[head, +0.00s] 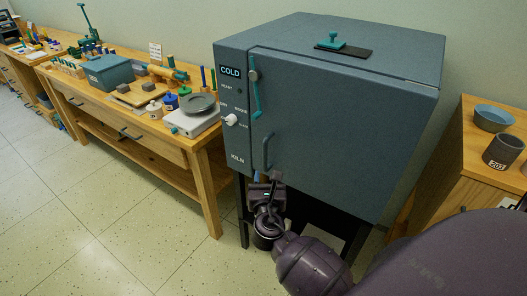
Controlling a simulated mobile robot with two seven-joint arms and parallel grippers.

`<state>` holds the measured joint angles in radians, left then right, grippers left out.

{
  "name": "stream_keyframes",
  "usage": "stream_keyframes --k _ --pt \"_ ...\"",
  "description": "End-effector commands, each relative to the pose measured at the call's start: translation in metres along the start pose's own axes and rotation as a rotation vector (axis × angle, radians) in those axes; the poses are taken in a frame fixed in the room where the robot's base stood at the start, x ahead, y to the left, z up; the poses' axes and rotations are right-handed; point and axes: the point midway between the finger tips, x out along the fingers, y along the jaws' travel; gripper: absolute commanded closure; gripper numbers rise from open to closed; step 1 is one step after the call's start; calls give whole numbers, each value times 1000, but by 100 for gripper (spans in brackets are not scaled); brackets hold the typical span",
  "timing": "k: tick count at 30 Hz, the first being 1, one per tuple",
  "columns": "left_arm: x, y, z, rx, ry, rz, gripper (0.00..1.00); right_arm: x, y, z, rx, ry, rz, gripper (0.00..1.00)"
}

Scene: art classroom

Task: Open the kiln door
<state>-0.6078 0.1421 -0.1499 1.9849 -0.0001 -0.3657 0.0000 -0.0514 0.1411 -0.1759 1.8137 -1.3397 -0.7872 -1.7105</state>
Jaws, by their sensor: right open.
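The blue-grey kiln (345,42) stands on a dark stand against the wall. Its door (330,130) looks shut, flush with the body. The panel at left reads "COLD" (230,71) above a white knob (231,119). My right gripper (266,178) is just below the handle, near the door's lower left corner, with its fingers upward. It is open and appears empty; contact with the kiln cannot be told. My left gripper is out of view.
A wooden workbench (120,107) with a scale (195,119), jars and a blue box (108,72) stands at left. A teal stamp-like tool (332,41) is on the kiln top. A cabinet (458,150) with a bowl (493,117) and mug (503,151) is at right. The floor at lower left is clear.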

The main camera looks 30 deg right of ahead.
Motion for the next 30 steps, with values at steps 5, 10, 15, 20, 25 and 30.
stream_keyframes --k 5,10,15,20,25,30 --pt "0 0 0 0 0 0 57 11 0 0 -16 -1 1 59" --pt "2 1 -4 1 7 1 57 36 1 0 -14 -1 1 59" --pt "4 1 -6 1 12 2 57 66 1 0 -13 -1 2 59" --pt "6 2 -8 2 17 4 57 89 1 -1 -12 1 2 59" --pt "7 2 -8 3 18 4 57 104 1 -1 -12 1 2 59" --pt "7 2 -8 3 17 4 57 108 1 0 -11 1 3 59"
